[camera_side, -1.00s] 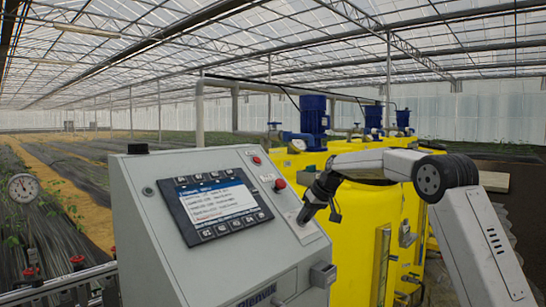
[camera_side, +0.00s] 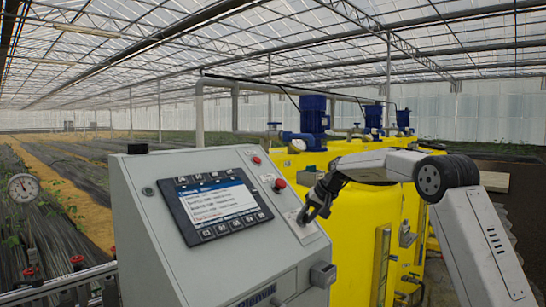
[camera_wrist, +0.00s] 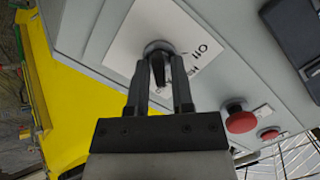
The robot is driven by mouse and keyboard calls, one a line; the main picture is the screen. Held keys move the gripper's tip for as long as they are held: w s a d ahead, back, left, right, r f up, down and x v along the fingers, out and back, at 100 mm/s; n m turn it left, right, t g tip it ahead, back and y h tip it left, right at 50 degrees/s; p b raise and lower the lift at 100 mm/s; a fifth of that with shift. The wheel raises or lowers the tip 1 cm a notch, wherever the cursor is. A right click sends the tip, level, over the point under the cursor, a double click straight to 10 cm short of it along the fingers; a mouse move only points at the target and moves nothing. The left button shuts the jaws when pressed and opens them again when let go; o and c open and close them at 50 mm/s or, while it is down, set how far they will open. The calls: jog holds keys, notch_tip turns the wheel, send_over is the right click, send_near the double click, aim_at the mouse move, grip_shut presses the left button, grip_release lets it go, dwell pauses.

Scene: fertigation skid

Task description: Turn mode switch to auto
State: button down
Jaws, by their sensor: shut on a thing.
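The mode switch (camera_wrist: 158,66) is a black lever knob on a round metal collar, set in a white label plate (camera_wrist: 122,42) on the grey control panel. My gripper (camera_wrist: 159,75) has one finger on each side of the knob and is shut on it. Lettering shows on the plate beside the right finger, partly covered and hard to read. In the side view my gripper (camera_side: 303,220) reaches the right part of the cabinet's sloped face and hides the knob. The exact setting of the switch cannot be read.
A red mushroom button (camera_wrist: 239,119) and a smaller red button (camera_wrist: 269,134) sit near the switch. The cabinet (camera_side: 190,262) carries a display with keys (camera_side: 213,205) left of my gripper. Yellow tanks (camera_side: 352,225) with blue pumps (camera_side: 313,115) stand behind.

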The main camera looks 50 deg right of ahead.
jog(key=c, duration=0.7)
grip_release()
jog(key=shift+r, duration=0.1)
jog(key=v, duration=0.7)
jog(key=shift+s+r, duration=0.2)
